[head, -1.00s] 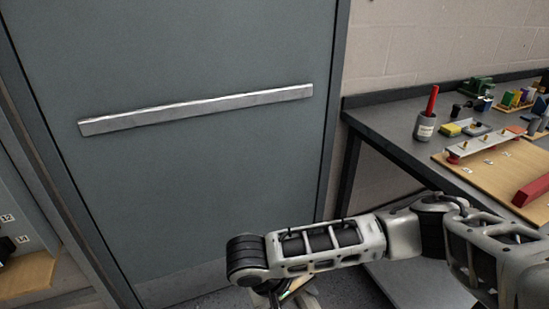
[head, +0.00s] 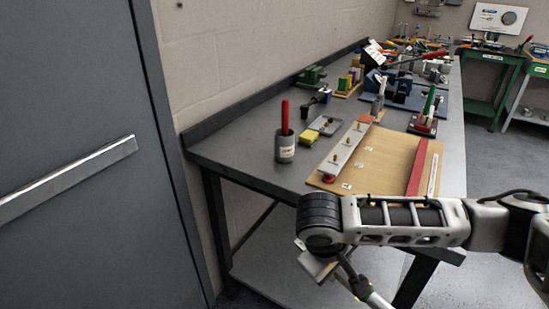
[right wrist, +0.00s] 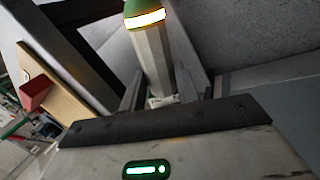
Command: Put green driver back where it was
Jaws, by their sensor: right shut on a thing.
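My right gripper (right wrist: 158,88) is shut on a pale faceted shaft with a green end and a bright white band, which I take to be the green driver (right wrist: 150,45). In the head view the right gripper (head: 345,272) hangs low in front of the bench, and the held driver (head: 374,298) shows partly, pale with a bit of green, cut by the bottom edge. A grey labelled cup (head: 285,148) stands at the bench's near left with a red-handled tool (head: 285,115) upright in it. My left gripper is out of view.
The grey bench (head: 235,150) runs back along the wall. A wooden board (head: 385,160) carries a metal bar and a red bar. A yellow block (head: 309,138), a small tray (head: 325,125) and a stand with a green-handled tool (head: 428,106) are there. A grey door is left.

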